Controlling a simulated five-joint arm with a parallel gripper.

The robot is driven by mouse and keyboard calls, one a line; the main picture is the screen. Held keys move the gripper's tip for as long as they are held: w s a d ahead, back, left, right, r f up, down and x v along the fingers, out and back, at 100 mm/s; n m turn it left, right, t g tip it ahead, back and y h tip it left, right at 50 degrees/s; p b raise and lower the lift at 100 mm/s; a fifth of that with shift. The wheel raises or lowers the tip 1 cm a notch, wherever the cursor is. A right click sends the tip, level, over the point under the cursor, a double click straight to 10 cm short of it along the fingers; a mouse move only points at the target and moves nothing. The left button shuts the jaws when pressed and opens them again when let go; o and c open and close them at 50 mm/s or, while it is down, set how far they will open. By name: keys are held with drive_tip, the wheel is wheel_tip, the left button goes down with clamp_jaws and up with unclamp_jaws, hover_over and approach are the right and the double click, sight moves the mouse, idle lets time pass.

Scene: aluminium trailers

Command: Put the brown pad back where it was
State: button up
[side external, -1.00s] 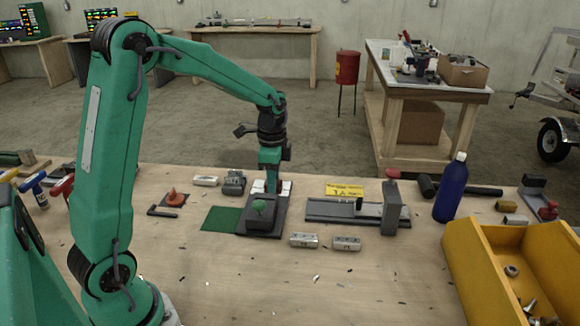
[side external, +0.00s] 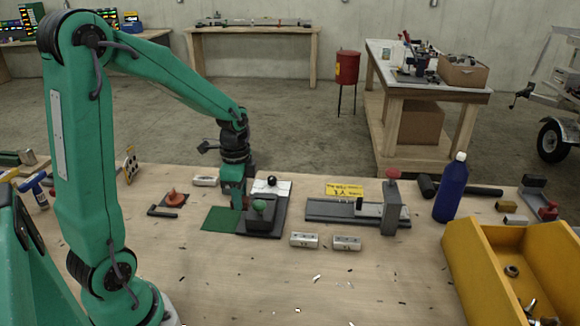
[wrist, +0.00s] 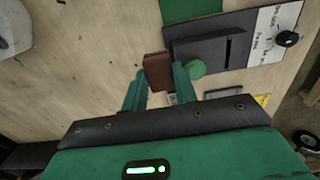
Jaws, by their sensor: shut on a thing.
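The brown pad (wrist: 158,70) is a small reddish-brown block between the two green fingers of my gripper (wrist: 157,82) in the wrist view. My gripper is shut on it. In the side view my gripper (side external: 239,203) points down just left of the dark fixture (side external: 262,226) with a green knob, above the right part of the green mat (side external: 219,218). The pad is hard to make out there, and I cannot tell whether it touches anything. The fixture also shows in the wrist view (wrist: 207,52), close to the right finger.
A white panel with a black knob (side external: 272,181) stands behind the fixture. A slide rail (side external: 330,209) and metal blocks (side external: 304,240) lie to the right. A red cone-like piece (side external: 174,197) is at left. A blue bottle (side external: 452,188) and yellow bin (side external: 500,262) stand far right.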

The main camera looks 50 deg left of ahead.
hover_over(223, 219)
wheel_tip(223, 219, down, 6)
drive_tip(key=shift+a+f, duration=0.1)
drive_tip(key=shift+f, duration=0.1)
drive_tip(key=shift+f, duration=2)
drive_tip(key=shift+f, duration=0.15)
drive_tip(key=o, duration=0.9)
wheel_tip(223, 219, up, 12)
drive_tip(key=shift+r, duration=0.2)
